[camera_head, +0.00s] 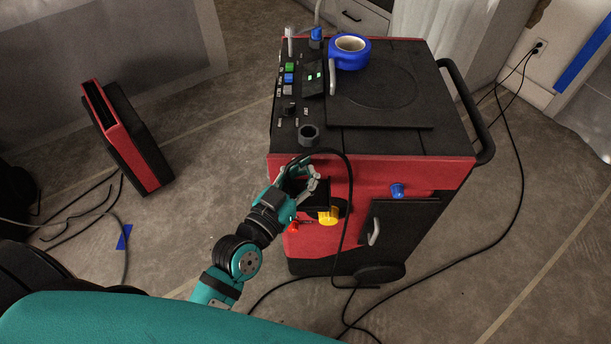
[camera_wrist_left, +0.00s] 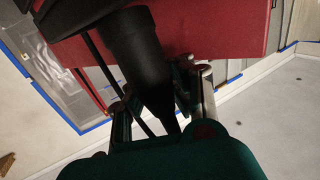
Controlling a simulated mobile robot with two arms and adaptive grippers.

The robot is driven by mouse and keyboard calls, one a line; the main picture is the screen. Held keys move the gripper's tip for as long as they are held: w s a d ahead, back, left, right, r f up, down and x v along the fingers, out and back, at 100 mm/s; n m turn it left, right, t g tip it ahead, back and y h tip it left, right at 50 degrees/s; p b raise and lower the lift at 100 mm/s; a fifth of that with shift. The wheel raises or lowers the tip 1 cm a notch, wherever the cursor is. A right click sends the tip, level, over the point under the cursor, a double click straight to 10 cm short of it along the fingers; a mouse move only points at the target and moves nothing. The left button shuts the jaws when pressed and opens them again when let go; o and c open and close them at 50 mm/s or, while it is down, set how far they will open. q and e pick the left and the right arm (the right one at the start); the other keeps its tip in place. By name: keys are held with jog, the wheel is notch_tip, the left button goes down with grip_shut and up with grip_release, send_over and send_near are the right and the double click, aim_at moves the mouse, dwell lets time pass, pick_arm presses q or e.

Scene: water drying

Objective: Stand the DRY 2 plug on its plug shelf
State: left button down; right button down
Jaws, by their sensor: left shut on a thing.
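My left gripper (camera_head: 305,182) is at the upper front of the red and black machine (camera_head: 440,178), beside a dark recess. In the left wrist view, a thick black plug (camera_wrist_left: 132,50) with a tapered end lies between the fingers of the left gripper (camera_wrist_left: 158,100), which is shut on it. The plug reaches up across the red panel in that view. In the head view the plug is mostly hidden by the fingers and blends into the dark recess. No DRY 2 label can be read, and I cannot tell which part is its plug shelf. My right gripper is not in view.
A black cable (camera_head: 349,195) arches by the gripper and hangs down the machine's front. Yellow (camera_head: 328,216), red (camera_head: 293,227) and blue (camera_head: 397,190) fittings stick out there. A dark round fitting (camera_head: 308,134) and blue tape (camera_head: 349,54) are on top. Cables cross the floor.

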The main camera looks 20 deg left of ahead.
pick_arm(q)
notch_tip(320, 180, down, 2)
jog(key=shift+f, duration=0.15)
jog(key=c, duration=1.4)
grip_release()
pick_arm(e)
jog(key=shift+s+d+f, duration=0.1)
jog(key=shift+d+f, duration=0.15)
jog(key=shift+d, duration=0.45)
pick_arm(q)
jog(key=shift+o, duration=0.2)
jog(key=shift+s, duration=0.1)
